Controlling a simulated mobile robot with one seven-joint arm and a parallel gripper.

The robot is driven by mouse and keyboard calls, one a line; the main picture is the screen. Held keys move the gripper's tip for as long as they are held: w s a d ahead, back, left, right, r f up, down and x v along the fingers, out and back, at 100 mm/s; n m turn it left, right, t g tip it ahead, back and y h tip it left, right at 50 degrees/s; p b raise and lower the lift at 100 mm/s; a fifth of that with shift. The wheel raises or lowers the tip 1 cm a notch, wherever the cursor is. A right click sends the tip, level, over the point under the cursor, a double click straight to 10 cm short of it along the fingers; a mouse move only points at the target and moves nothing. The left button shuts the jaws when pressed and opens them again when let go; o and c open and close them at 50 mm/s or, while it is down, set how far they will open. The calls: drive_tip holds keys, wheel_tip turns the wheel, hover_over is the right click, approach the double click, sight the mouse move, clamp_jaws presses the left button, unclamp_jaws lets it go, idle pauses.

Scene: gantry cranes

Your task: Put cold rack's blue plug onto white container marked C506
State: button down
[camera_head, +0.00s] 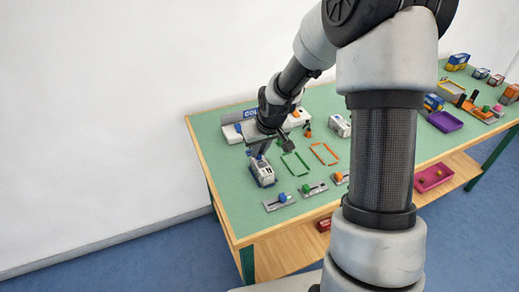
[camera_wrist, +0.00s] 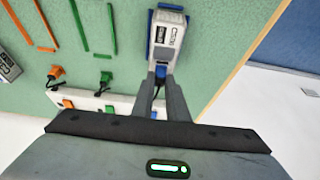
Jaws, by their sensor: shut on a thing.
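A white container (camera_wrist: 167,42) with dark markings, too small to read surely, stands on the green table. It also shows in the head view (camera_head: 263,174), near the table's left edge. My gripper (camera_wrist: 161,82) is shut on a blue plug (camera_wrist: 161,71) at the container's near end in the wrist view. In the head view my gripper (camera_head: 258,153) is just above the container. I cannot tell whether the plug is fully seated. The white cold rack (camera_head: 232,133), with a blue sign (camera_head: 250,113), stands behind. It also shows in the wrist view (camera_wrist: 93,102).
An orange plug (camera_wrist: 56,73) and a green plug (camera_wrist: 105,78) are at the rack. Green (camera_head: 295,165) and orange (camera_head: 324,154) outlines lie right of the container. Another white container (camera_head: 340,126) stands farther right. Grey plates with coloured knobs (camera_head: 313,188) line the front edge.

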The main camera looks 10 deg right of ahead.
drive_tip(key=shift+f, duration=0.2)
idle(0.6)
drive_tip(key=c, duration=1.2)
unclamp_jaws()
drive_tip(key=shift+r, duration=0.1)
drive_tip(key=shift+r+p, duration=2.55)
drive_tip(key=shift+r, duration=0.9)
